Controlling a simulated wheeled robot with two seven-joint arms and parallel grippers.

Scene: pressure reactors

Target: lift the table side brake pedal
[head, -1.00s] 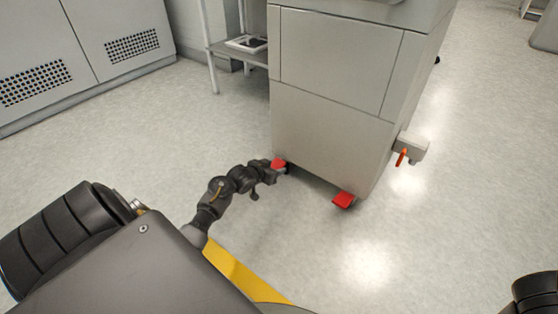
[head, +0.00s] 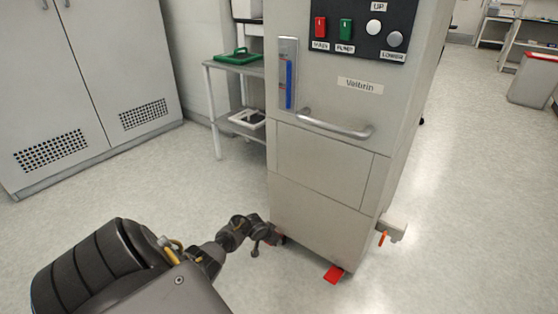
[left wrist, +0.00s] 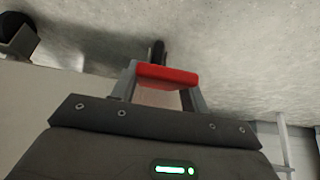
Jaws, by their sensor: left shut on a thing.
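The table side brake pedal (left wrist: 167,75) is a red bar, seen in the left wrist view between my left gripper's two grey fingers. My left gripper (left wrist: 163,86) is shut on it. In the head view my left gripper (head: 278,239) is low at the cabinet's left front bottom corner, on the side of the small table. There the gripper and arm largely hide the pedal. A second red pedal (head: 333,273) sticks out at the cabinet's other front corner, untouched. My right gripper is not in view.
The grey cabinet (head: 320,190) has a handle (head: 335,125) and a button panel (head: 360,28). An orange lever (head: 383,239) is at its right side. A small table (head: 236,66) with a green tray (head: 238,56) stands behind left. The floor left of the cabinet is clear.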

